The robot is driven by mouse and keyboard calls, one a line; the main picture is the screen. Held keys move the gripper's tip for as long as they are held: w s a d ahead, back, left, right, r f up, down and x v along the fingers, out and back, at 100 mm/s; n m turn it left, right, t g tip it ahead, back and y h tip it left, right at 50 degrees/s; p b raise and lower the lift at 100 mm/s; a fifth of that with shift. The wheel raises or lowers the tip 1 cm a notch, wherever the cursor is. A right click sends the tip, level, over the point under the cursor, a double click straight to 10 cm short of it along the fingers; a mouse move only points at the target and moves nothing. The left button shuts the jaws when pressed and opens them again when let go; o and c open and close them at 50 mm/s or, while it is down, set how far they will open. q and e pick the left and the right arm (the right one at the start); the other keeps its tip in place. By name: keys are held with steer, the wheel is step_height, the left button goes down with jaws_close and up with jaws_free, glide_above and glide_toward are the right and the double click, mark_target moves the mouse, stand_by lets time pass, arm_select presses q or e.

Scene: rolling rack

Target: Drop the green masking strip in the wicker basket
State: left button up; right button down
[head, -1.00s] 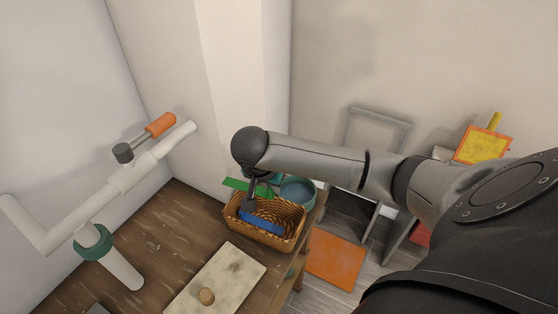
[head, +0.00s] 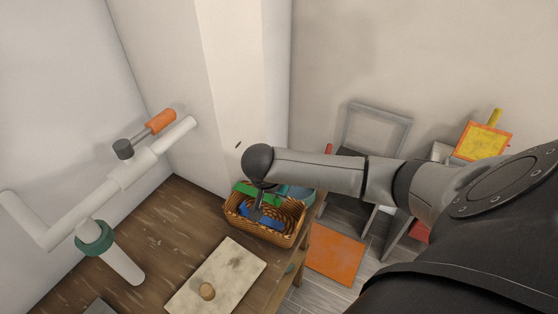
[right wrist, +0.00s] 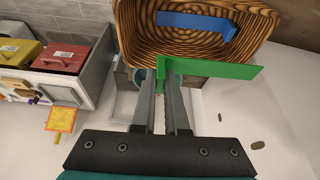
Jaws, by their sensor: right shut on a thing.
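The wicker basket (head: 290,240) stands at the corner of a wooden table in the head view, with a blue piece (head: 268,222) inside. My right gripper (head: 257,208) is over the basket and partly hidden by its own arm. In the right wrist view, my right gripper (right wrist: 161,78) is shut on the end of the green strip (right wrist: 215,70). The strip lies across the view in front of the basket's rim (right wrist: 128,35); in the head view the strip (head: 246,188) shows at the far side of the basket. Whether it touches the rim is unclear. My left gripper is not in view.
A teal bowl (head: 301,193) is close behind the basket. White pipes (head: 75,225) with a teal ring stand at left. An orange mat (head: 335,254) lies on the floor.

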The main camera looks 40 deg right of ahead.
steer(key=shift+f, duration=0.1)
steer(key=c, duration=0.9)
jaws_free()
steer(key=shift+o, duration=0.2)
steer(key=p+v, duration=0.2)
steer(key=v, duration=1.3)
